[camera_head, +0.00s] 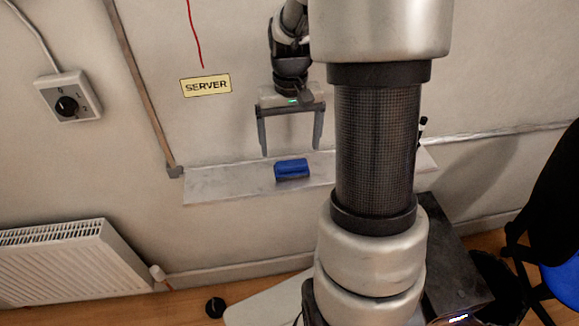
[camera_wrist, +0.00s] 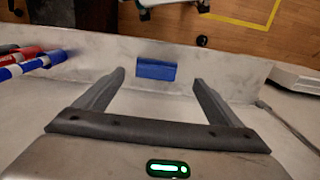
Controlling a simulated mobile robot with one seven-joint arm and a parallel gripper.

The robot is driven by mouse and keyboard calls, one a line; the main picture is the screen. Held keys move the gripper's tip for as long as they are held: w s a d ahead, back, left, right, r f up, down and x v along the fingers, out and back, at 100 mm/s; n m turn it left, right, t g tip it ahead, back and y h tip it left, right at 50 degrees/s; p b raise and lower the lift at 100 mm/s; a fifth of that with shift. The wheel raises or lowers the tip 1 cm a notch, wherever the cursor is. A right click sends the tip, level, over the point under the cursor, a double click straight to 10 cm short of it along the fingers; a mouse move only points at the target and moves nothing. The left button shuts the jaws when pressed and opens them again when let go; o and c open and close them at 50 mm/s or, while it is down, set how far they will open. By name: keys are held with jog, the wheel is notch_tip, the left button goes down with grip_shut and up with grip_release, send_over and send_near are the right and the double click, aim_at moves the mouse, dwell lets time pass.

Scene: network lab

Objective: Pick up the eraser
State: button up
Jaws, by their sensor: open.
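The blue eraser (camera_head: 292,169) lies on a narrow pale shelf (camera_head: 225,182) fixed to the wall. My gripper (camera_head: 291,150) is open and empty, with its two fingers pointing down just above the shelf, close to the eraser. In the wrist view the eraser (camera_wrist: 156,68) shows beyond and between the two fingertips (camera_wrist: 157,78), with a gap on each side. No contact between fingers and eraser shows.
Red and blue markers (camera_wrist: 28,62) lie on the shelf at the left of the wrist view. A yellow SERVER label (camera_head: 206,85) is on the wall. A radiator (camera_head: 70,262) is at lower left. A blue and black chair (camera_head: 560,250) stands at right.

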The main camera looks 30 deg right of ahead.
aim_at(292, 166)
jog(key=f, duration=0.7)
jog(key=shift+d+f, duration=0.35)
jog(key=c, duration=1.1)
jog(key=shift+c, duration=0.3)
jog(key=shift+r, duration=0.1)
notch_tip(292, 166, up, 10)
